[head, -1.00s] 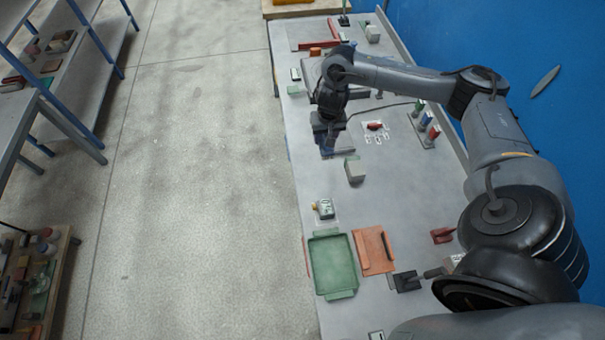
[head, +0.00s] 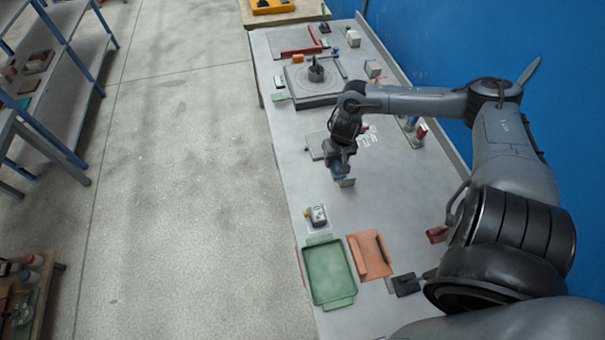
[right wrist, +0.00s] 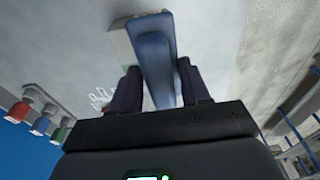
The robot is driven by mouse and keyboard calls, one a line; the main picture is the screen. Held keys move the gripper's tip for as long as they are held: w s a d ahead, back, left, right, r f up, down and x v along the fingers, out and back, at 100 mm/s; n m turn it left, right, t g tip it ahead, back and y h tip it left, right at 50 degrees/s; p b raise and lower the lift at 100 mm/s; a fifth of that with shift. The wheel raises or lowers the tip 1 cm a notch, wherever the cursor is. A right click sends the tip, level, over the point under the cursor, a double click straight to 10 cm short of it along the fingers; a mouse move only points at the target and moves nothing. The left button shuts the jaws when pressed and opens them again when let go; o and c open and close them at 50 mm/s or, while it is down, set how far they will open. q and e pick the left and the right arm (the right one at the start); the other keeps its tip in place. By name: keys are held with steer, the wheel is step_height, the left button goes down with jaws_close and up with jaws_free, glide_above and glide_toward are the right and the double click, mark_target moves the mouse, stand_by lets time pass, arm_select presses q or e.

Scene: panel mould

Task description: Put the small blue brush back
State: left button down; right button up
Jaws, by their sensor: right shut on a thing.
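My right gripper (head: 343,172) is low over the middle of the bench, fingers pointing down. In the right wrist view its two dark fingers (right wrist: 160,90) are shut on a blue piece (right wrist: 155,55), which I take as the small blue brush. It widens at its far end. A pale grey block (right wrist: 122,42) is beside that far end; I cannot tell whether they touch. My left gripper is out of view.
A round fixture (head: 316,72) on a grey plate is farther back. Red, blue and green pieces (right wrist: 40,125) stand to the side. A blue wall runs along the right.

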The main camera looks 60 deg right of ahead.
steer(key=shift+w+f, duration=0.45)
steer(key=shift+w, duration=0.15)
steer(key=w+f, duration=0.2)
steer(key=w, duration=0.1)
steer(key=w+a+f+b, duration=0.1)
steer(key=w+f, duration=0.1)
steer(key=w, duration=0.1)
steer(key=w+a+f+b, duration=0.1)
steer(key=w+f, duration=0.1)
steer(key=w, duration=0.2)
step_height(320, 180, down, 3)
steer(key=shift+f+b, duration=0.2)
steer(key=shift+b, duration=0.25)
steer(key=shift+f, duration=0.35)
steer(key=shift+f, duration=0.1)
steer(key=o, duration=0.9)
steer(key=shift+o, duration=0.2)
